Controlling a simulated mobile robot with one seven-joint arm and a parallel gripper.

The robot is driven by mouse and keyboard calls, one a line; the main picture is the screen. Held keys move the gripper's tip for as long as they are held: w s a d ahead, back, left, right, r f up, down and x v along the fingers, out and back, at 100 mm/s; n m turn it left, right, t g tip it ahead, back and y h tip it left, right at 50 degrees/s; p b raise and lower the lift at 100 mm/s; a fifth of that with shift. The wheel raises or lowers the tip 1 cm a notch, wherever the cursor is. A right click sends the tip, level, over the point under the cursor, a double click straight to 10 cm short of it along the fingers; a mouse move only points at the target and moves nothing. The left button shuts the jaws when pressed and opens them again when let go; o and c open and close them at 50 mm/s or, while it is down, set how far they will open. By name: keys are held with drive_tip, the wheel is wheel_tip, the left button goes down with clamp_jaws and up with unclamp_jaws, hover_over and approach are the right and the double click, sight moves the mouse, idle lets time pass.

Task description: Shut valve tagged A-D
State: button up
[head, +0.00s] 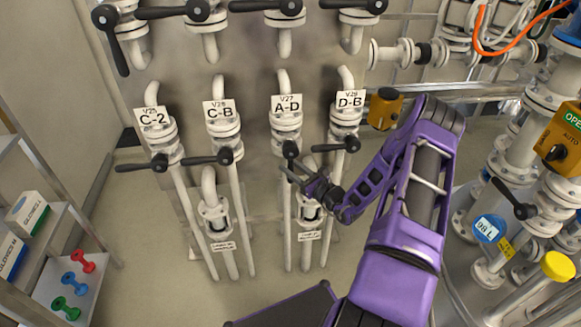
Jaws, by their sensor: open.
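The valve tagged A-D (286,107) is the third from the left in the lower row of white pipe valves. Its black hub (290,149) shows just below the tag. No sideways lever shows on it, unlike on its neighbours; its handle cannot be made out clearly behind my gripper. My gripper (297,173) is open at the end of my purple arm, just below and in front of this hub. Whether a finger touches the handle cannot be told.
Valves C-2 (151,118), C-B (222,114) and D-B (350,99) stand alongside, their black levers pointing left. More levers hang above. A yellow box (385,108) is right of D-B. Shelves (70,215) stand left; piping with an actuator (565,140) stands right.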

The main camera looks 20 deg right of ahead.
drive_tip(key=shift+w+a, duration=0.1)
drive_tip(key=shift+w, duration=0.1)
clamp_jaws()
idle(1.4)
